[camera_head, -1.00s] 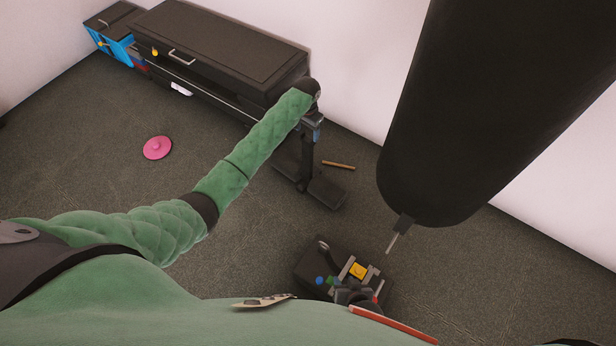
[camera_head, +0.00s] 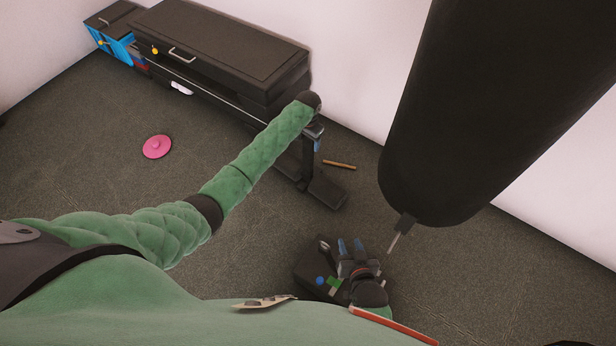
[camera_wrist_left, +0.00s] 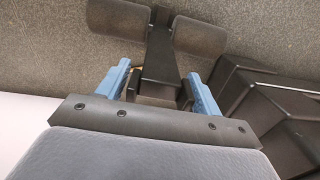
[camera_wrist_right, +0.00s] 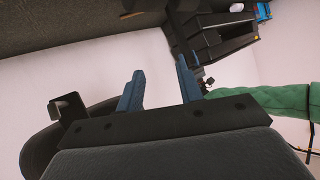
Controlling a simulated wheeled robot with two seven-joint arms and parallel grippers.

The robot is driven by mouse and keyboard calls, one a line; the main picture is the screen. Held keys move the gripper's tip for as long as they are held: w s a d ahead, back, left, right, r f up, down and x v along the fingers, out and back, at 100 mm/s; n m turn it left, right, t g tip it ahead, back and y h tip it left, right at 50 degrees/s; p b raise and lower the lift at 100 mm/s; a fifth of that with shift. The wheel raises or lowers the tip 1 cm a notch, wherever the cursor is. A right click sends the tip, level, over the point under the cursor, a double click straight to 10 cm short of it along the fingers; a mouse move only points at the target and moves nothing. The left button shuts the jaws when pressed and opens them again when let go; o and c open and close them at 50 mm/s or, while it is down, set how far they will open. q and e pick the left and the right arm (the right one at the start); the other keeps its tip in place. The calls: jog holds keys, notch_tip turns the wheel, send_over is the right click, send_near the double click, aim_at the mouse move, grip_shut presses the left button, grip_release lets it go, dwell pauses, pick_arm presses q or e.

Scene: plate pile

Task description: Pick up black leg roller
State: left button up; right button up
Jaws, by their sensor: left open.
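The black leg roller (camera_head: 327,193) stands on the carpet beside the black cabinet, with dark pads at its floor end and a post rising from it. My left gripper (camera_head: 316,131) is above it at the post's upper end. In the left wrist view the leg roller (camera_wrist_left: 160,60) has its post between the open blue fingers of my left gripper (camera_wrist_left: 158,75), with gaps at both sides. Its two pads lie beyond the fingertips. My right gripper (camera_head: 351,245) is open over a dark box, and its fingers (camera_wrist_right: 160,72) show empty in the right wrist view.
A long black cabinet (camera_head: 220,45) runs along the wall. A wooden stick (camera_head: 340,165) and a pink disc (camera_head: 157,147) lie on the carpet. A large black cylinder (camera_head: 480,110) hangs at the right. The dark box (camera_head: 310,265) stands low in front.

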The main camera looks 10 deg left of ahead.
pick_arm(q)
jog(key=shift+f, duration=0.5)
pick_arm(e)
jog(key=shift+w+a+r+t, duration=0.1)
jog(key=shift+w+r+t, duration=0.2)
jog(key=shift+r, duration=0.3)
jog(key=shift+w+r+t, duration=0.2)
jog(key=shift+w+r, duration=0.15)
jog(key=shift+r, duration=0.2)
pick_arm(q)
grip_shut()
jog(key=shift+w+r, duration=0.15)
